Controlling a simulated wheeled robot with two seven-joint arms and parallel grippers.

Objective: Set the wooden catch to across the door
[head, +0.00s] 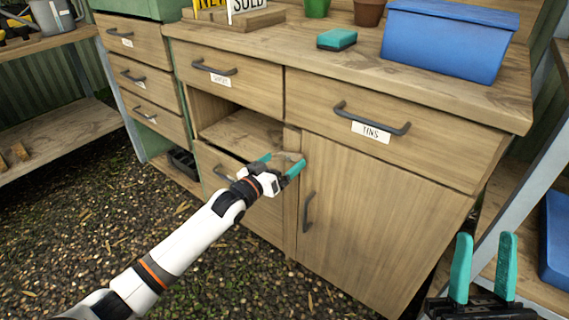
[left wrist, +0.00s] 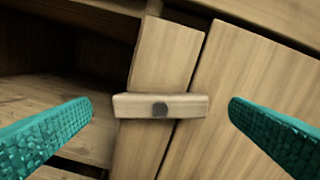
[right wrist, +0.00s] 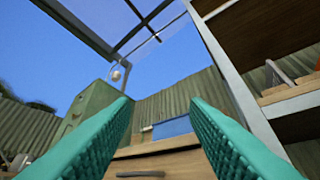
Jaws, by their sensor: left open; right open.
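The wooden catch (left wrist: 160,105) is a short pale bar with a dark round pivot. In the left wrist view it lies level across the post (left wrist: 165,60), its right end reaching over the gap and the edge of the door (left wrist: 255,90). In the head view the catch (head: 289,156) is small and partly hidden by my left gripper (head: 280,164). That gripper is open, with one finger on each side of the catch, apart from it. The door (head: 370,210) looks closed. My right gripper (head: 482,268) is open and empty at the lower right.
The door's handle (head: 307,212) is just right of my left gripper. Above is the TINS drawer (head: 430,135); left of the post is an open recess (head: 240,130). Gravel floor lies in front.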

